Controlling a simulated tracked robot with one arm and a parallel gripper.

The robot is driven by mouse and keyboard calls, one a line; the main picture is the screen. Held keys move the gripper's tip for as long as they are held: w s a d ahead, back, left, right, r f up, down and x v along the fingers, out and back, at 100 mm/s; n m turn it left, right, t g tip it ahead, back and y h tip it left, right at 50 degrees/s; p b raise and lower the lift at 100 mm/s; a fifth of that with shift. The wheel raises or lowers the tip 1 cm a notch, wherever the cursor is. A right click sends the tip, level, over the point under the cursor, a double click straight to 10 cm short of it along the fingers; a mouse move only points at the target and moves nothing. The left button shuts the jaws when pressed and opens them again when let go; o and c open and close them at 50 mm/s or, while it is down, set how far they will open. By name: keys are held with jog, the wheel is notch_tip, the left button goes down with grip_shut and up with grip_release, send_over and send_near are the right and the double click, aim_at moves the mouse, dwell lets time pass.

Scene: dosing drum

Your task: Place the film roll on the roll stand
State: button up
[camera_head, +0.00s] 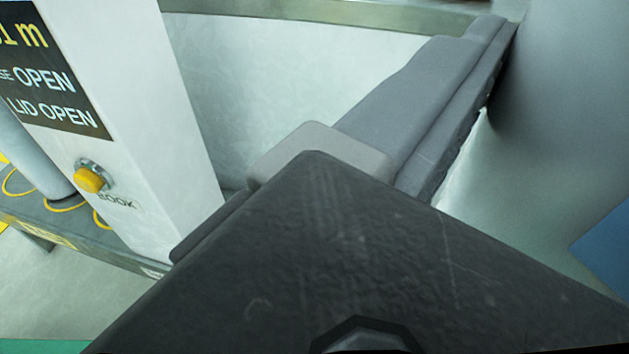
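My gripper (478,75) reaches from the dark block in the foreground toward the upper right. Only one grey finger shows, with its ridged inner face to the right. A large smooth pale grey rounded body (565,110) fills the right side, close beside this finger. It may be the film roll, but I cannot tell for sure. The other finger is hidden, so I cannot tell whether the gripper is shut on this body. I cannot make out a roll stand for certain.
A white post (165,130) stands at the left with a black sign (45,75) reading "LID OPEN" and a yellow button (89,180). Behind it, a dark shelf (50,222) has yellow rings and a grey cylinder (30,150). A pale curved wall (260,75) lies behind my finger.

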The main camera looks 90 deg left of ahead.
jog(key=s+a+f+n+g+y, duration=0.2)
jog(key=s+a+f+n+g, duration=0.1)
jog(key=s+a+f, duration=0.5)
jog(key=w+a+f+b, duration=0.3)
jog(key=w+a+b, duration=0.2)
jog(key=w+a, duration=0.4)
jog(key=w, duration=0.3)
jog(key=shift+a+f, duration=0.2)
jog(key=shift+f, duration=0.15)
jog(key=o, duration=1.8)
jog(key=shift+d, duration=0.1)
jog(key=p+v, duration=0.2)
jog(key=v, duration=1)
